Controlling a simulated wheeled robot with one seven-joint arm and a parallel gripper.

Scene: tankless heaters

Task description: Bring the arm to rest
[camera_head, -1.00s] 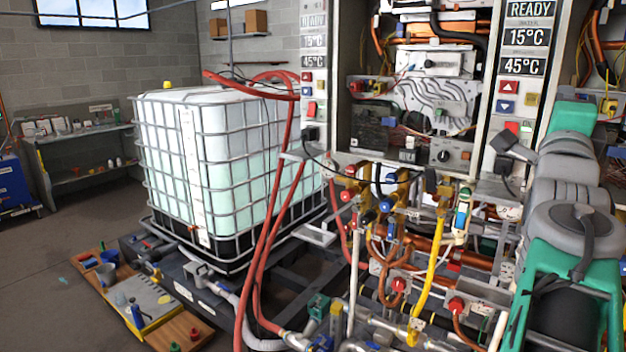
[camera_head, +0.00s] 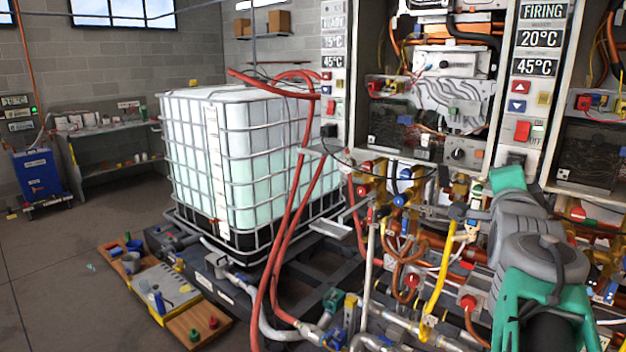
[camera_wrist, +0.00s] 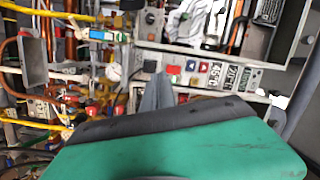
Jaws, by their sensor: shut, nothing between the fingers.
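My gripper (camera_wrist: 157,92) shows in the wrist view as a narrow grey tip beyond my green and black wrist housing. It is shut and holds nothing. My green and grey arm is at the right of the head view, bent, in front of the heater rack. The gripper end of the arm is at the valves and pipes below the control panel (camera_head: 530,85).
Brass valves (camera_head: 375,180), a yellow pipe (camera_head: 440,265) and red hoses (camera_head: 285,235) crowd the space by the arm. A caged water tank (camera_head: 250,160) stands left of the rack. A tool board (camera_head: 165,290) lies low at front left. The floor at far left (camera_head: 60,270) is open.

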